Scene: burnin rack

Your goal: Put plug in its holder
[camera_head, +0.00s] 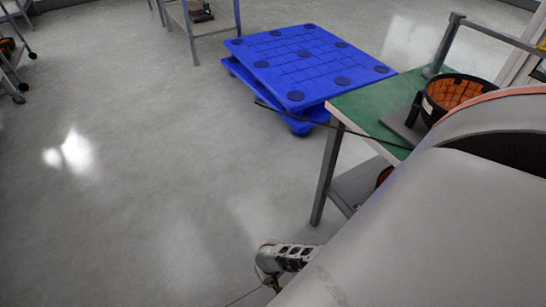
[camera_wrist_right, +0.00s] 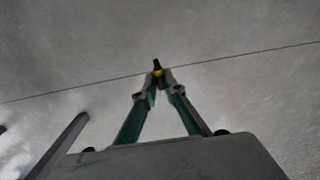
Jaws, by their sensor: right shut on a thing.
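A thin dark line, which looks like a cable (camera_wrist_right: 85,83), crosses the view behind the fingertips. In the head view the right gripper (camera_head: 270,283) is low at the bottom, over the floor and away from the table; its fingertips are small and partly hidden. I cannot make out the plug there. I cannot identify the plug's holder in either view. My left gripper is not in view.
A table with a green top (camera_head: 365,103) stands at right, holding a black basket with orange inside (camera_head: 455,92). A black cable (camera_head: 330,123) reaches out past its left edge. A blue pallet stack (camera_head: 300,60) stands behind. The floor (camera_head: 130,200) at left is clear.

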